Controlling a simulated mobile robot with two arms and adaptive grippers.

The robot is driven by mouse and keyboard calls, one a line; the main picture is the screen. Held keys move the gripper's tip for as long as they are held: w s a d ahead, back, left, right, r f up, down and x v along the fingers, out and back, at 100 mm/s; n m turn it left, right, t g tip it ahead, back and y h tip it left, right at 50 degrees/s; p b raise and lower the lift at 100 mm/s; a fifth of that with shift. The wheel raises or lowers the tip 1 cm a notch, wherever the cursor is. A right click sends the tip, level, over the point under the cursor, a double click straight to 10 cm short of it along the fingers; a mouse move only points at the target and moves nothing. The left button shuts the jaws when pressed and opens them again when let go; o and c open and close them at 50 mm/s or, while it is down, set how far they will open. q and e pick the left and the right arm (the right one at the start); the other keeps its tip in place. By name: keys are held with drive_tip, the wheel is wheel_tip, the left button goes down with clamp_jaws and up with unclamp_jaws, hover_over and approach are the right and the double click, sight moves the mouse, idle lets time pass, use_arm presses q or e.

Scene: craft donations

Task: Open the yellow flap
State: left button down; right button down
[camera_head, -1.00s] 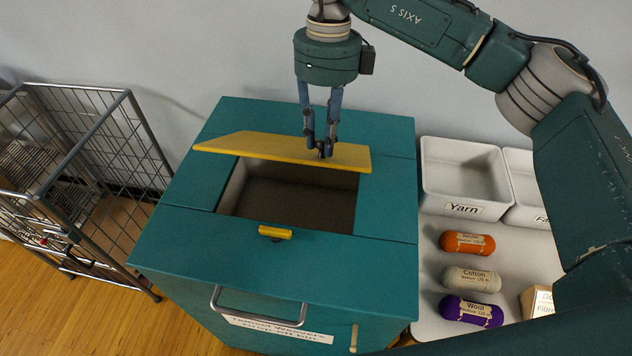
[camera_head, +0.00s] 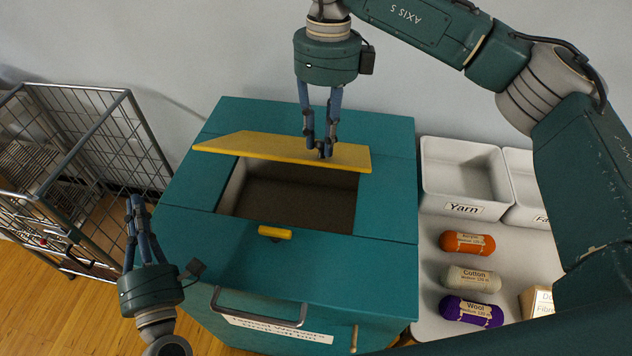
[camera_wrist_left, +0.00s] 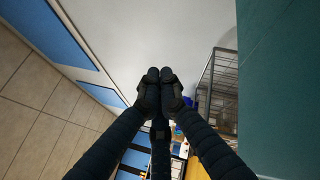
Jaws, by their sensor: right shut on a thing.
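The yellow flap (camera_head: 250,147) on top of the teal cabinet (camera_head: 190,190) is swung up toward the back in the head view. The dark opening (camera_head: 295,195) in front of it is uncovered, and its bottom is in shadow. My right gripper (camera_head: 325,152) points down and is shut on the flap's edge, right of its middle. My left gripper (camera_head: 136,200) is upright, left of the cabinet and apart from the flap. Its fingertips are together and empty in the left wrist view (camera_wrist_left: 160,76).
A small yellow handle (camera_head: 275,232) sits at the opening's front edge. A wire cart (camera_head: 85,140) stands at the left. At the right are a Yarn bin (camera_head: 460,208), an orange skein (camera_head: 467,242), a Cotton skein (camera_head: 471,279) and a purple Wool skein (camera_head: 470,310) on a grey surface.

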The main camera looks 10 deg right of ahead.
drive_tip(key=shift+w+d+f, duration=0.2)
use_arm(q)
drive_tip(key=s+d+r+n+t+h, duration=0.15)
drive_tip(key=d+r+n, duration=0.3)
drive_tip(key=d, duration=0.55)
drive_tip(key=s+d+r+n+h, duration=0.25)
drive_tip(key=d+r+n, duration=0.2)
drive_tip(key=d, duration=0.55)
drive_tip(key=s+d+f+m+g+h, duration=0.3)
drive_tip(key=s+d+f+m+h, duration=0.2)
drive_tip(key=d+f+h, duration=0.35)
drive_tip(key=w+d+y, duration=0.1)
drive_tip(key=w+d, duration=0.4)
drive_tip(key=w, duration=0.4)
drive_tip(key=shift+w+r, duration=0.25)
drive_tip(key=shift+r, duration=0.1)
drive_tip(key=shift+r, duration=0.1)
